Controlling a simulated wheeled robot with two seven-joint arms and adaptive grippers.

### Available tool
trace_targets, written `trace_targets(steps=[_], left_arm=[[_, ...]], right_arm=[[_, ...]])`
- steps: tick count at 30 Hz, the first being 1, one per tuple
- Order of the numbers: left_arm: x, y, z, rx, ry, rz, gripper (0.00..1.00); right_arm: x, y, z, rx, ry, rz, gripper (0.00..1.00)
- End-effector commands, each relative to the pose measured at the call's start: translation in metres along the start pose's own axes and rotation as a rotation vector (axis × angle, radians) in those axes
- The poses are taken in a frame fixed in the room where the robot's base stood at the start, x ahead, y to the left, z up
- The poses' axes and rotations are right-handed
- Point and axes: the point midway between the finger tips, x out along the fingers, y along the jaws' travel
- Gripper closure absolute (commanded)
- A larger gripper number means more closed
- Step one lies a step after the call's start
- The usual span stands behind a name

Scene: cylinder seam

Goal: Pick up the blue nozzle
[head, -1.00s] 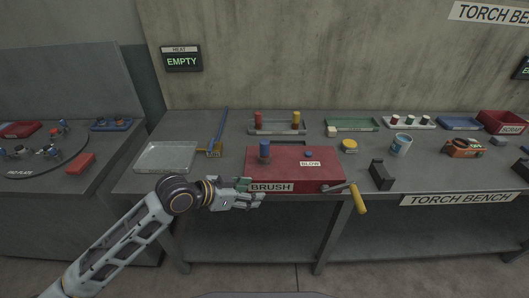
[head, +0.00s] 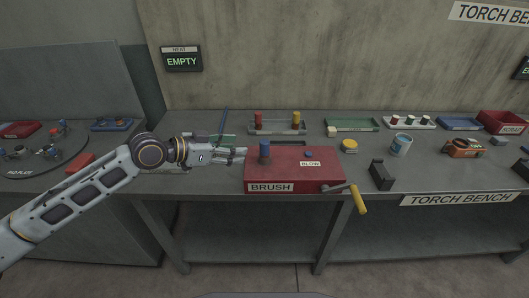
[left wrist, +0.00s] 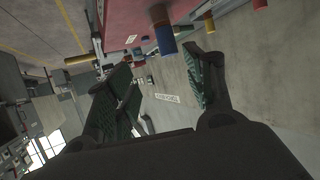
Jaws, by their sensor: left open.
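The blue nozzle (head: 264,150) stands upright at the left end of the red box labelled BRUSH (head: 318,180). In the left wrist view, the blue nozzle (left wrist: 166,40) shows with a brownish end, beyond the fingertips and between them. My left gripper (head: 241,155) is just left of the box, level with the nozzle and a short gap from it. Its fingers (left wrist: 165,78) are apart with nothing between them. My right gripper is in neither view.
A crank with a yellow handle (head: 358,200) sticks out at the box's front right. A tray (head: 277,128) with red and yellow cylinders stands behind the box. A yellow round piece (head: 349,145) and a black block (head: 381,175) lie to the right.

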Motion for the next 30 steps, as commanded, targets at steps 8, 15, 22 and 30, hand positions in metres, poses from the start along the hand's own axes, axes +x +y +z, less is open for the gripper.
trace_targets(steps=[8,15,22,30], left_arm=[[-0.007,-0.011,-0.009,-0.008,0.018,-0.012,0.47],[-0.007,-0.011,-0.008,-0.008,0.018,-0.011,0.47],[-0.001,-0.011,-0.009,-0.010,0.019,-0.011,0.47],[0.019,-0.011,-0.010,-0.009,0.019,-0.011,0.47]], right_arm=[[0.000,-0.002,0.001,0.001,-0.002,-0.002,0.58],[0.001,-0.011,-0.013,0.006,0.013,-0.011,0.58],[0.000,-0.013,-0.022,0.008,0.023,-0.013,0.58],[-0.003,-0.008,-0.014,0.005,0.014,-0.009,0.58]])
